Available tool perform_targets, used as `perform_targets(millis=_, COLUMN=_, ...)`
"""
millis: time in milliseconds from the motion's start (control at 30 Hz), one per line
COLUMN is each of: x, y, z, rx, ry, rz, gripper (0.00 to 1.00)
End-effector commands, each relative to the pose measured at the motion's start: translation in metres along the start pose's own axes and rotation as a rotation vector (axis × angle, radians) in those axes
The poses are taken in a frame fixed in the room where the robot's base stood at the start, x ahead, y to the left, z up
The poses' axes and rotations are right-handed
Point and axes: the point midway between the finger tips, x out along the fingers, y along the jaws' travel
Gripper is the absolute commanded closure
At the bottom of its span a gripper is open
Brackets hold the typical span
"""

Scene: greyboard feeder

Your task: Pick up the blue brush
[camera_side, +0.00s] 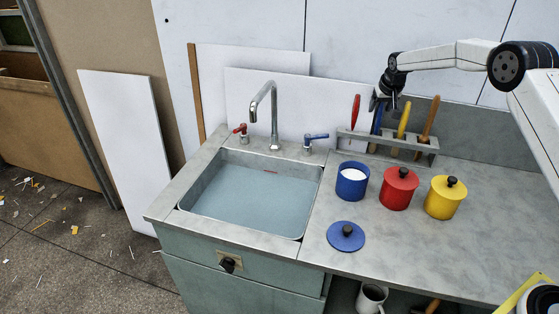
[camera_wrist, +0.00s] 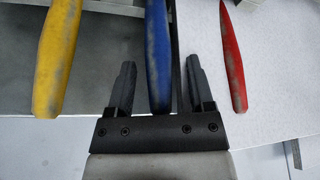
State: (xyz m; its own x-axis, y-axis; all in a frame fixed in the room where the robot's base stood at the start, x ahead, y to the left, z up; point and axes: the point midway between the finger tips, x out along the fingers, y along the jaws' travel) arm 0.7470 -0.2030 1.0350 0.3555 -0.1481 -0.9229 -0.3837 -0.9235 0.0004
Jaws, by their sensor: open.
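The blue brush (camera_side: 376,122) stands upright in the grey rack (camera_side: 410,147) at the back of the counter, with its top partly hidden by my gripper (camera_side: 381,98). In the wrist view its blue handle (camera_wrist: 157,45) lies between the two dark fingers of my gripper (camera_wrist: 160,68). Gaps show on both sides of the handle, so the fingers are open around it and not closed on it.
A red handle (camera_side: 355,111) stands left of the blue one; a yellow handle (camera_side: 404,120) and a brown one (camera_side: 430,118) stand right. In front are an open blue pot (camera_side: 352,187), red pot (camera_side: 398,192) and yellow pot (camera_side: 443,201). A sink (camera_side: 250,200) lies left.

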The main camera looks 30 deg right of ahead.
Motion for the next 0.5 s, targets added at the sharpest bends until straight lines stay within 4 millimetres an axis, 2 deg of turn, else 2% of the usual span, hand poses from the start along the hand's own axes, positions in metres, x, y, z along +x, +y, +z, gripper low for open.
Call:
perform_targets(millis=333, x=-0.0004, y=0.0, z=0.0, rx=0.0, ry=0.0, rz=0.0, gripper=0.32)
perform_targets(millis=500, x=-0.0004, y=0.0, z=0.0, rx=0.0, ry=0.0, rz=0.0, gripper=0.86)
